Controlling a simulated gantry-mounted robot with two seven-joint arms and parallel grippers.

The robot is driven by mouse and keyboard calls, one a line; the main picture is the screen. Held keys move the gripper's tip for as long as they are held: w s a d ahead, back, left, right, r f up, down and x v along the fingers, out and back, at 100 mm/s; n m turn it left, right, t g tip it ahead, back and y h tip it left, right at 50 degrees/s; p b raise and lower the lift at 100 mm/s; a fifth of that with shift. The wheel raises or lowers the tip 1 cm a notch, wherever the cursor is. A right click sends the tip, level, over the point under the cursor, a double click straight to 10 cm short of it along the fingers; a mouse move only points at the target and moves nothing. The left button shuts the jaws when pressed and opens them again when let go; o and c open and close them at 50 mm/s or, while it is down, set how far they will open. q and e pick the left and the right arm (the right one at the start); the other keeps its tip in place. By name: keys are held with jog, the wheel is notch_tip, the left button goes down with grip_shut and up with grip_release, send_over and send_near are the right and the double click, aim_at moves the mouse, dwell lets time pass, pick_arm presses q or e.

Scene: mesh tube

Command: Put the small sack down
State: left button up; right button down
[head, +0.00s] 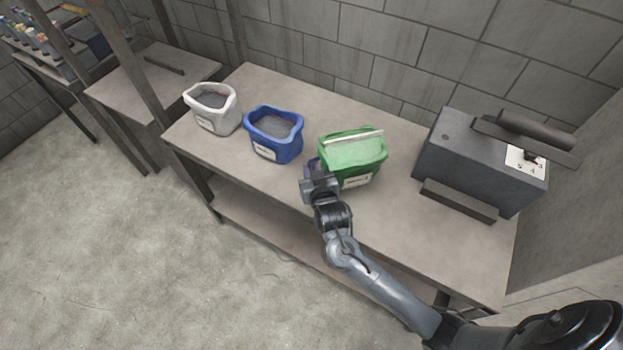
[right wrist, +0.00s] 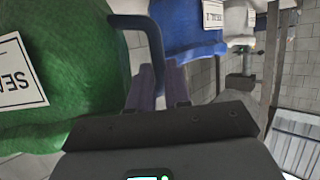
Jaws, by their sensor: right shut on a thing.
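A green sack (head: 352,152) with a pale bar across its top and a white label is at the middle of the workbench. My right gripper (head: 316,178) is at its left side, shut on a dark handle that loops out from the sack's side. In the right wrist view the fingers (right wrist: 158,88) close around this handle (right wrist: 140,20), with the green sack (right wrist: 60,60) at the left. I cannot tell whether the sack's base touches the bench. A blue sack (head: 273,134) and a white sack (head: 213,108) stand open to its left. My left gripper is not in view.
The workbench (head: 420,242) has a grey machine (head: 482,165) with a dark roller on its right end. Bare bench top lies between the green sack and the machine, and along the front. A smaller table (head: 150,75) stands beyond the left end.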

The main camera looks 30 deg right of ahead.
jog(key=shift+f+b, duration=0.4)
jog(key=shift+f, duration=1.5)
jog(key=c, duration=1.5)
grip_release()
jog(key=shift+f, duration=0.2)
jog(key=o, duration=0.4)
jog(key=shift+d, duration=0.1)
